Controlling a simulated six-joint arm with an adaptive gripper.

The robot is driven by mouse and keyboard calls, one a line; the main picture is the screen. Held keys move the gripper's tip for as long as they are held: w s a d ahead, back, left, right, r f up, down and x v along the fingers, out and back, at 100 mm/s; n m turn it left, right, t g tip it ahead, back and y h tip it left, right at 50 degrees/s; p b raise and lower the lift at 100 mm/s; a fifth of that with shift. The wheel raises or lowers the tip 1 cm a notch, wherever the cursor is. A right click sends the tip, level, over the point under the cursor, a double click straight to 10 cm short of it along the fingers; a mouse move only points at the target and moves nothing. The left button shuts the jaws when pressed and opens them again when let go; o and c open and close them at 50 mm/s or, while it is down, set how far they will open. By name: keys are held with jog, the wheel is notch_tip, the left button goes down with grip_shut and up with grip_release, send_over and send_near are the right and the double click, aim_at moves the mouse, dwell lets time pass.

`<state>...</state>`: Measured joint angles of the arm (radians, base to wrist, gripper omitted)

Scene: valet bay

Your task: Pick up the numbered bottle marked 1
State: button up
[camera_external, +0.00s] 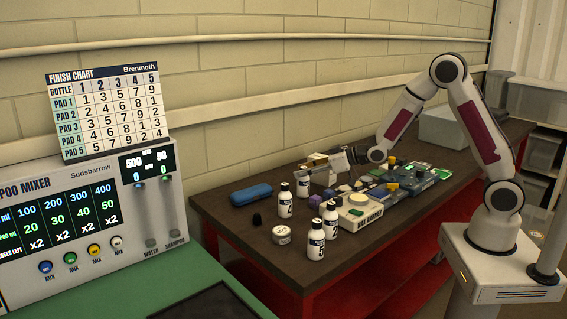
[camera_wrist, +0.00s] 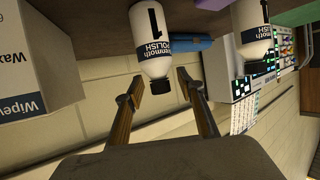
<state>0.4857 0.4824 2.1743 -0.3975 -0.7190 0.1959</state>
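The bottle marked 1 (camera_wrist: 152,38) is white with a dark polish label and black cap. It appears inverted at the top of the wrist view. My gripper (camera_wrist: 159,86) is open, its two fingers apart on either side of the cap in that picture, with nothing held. The bottle looks to be beyond the fingertips; the exact gap is hard to tell. In the external view my gripper (camera_external: 308,171) is low over the table, just above a white bottle (camera_external: 303,186) that is probably this one; its number is not readable there.
Another white bottle (camera_external: 285,199) stands close by, also in the wrist view (camera_wrist: 252,35). More bottles (camera_external: 330,221) (camera_external: 316,241) and a round tin (camera_external: 282,235) stand in front. A wipes box (camera_wrist: 38,62) stands beside bottle 1.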

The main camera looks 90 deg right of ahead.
dwell(0.4)
grip_shut()
jog(key=shift+r, duration=0.25)
jog(key=shift+r, duration=4.8)
